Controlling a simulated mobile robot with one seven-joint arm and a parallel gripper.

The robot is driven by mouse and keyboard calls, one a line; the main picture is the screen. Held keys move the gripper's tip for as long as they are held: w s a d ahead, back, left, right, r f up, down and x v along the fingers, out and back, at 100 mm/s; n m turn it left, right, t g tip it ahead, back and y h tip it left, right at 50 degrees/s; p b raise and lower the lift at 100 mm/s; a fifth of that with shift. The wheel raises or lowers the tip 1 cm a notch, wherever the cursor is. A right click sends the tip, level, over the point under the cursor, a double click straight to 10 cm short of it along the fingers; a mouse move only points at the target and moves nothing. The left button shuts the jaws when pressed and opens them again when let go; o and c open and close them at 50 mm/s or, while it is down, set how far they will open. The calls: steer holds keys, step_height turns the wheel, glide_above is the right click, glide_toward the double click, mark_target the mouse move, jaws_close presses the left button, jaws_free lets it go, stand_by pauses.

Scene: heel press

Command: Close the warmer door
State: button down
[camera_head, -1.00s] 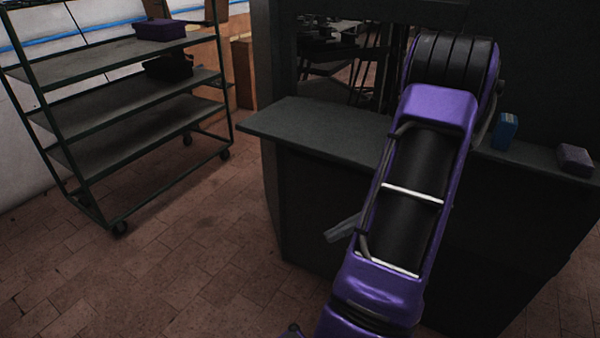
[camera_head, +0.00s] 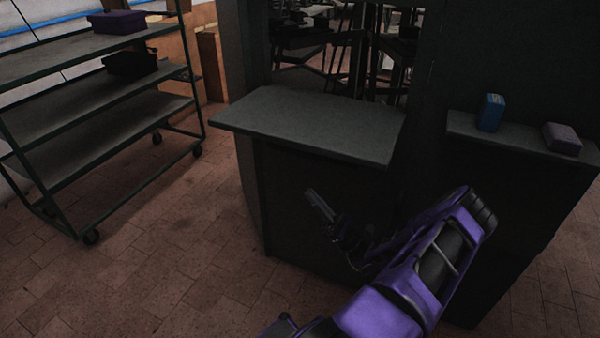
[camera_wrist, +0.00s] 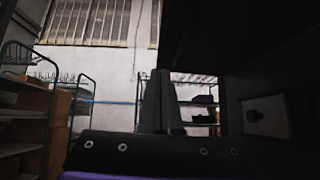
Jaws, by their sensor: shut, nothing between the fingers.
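The warmer door looks to be the flat dark grey panel (camera_head: 310,122) that juts out level from the front of a tall dark cabinet (camera_head: 250,60), below its opening. It stands open, folded down. My gripper (camera_head: 312,194) is below the panel's front edge, in front of the cabinet's lower face, and looks apart from the panel. In the wrist view my gripper's fingers (camera_wrist: 160,75) are together and empty, pointing up. A dark surface (camera_wrist: 250,35) at the upper right there is probably the panel's underside. Any hinge is hidden.
A side ledge (camera_head: 520,140) at the right holds a blue box (camera_head: 491,112) and a purple-grey box (camera_head: 562,138). A wheeled shelf rack (camera_head: 90,120) stands at the left with a purple box (camera_head: 117,21) on top. The tiled floor between is clear.

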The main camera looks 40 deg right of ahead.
steer(key=s+r+x, duration=0.2)
steer(key=x, duration=1)
steer(key=shift+w+d, duration=0.15)
steer(key=shift+d, duration=0.15)
steer(key=shift+r, duration=0.2)
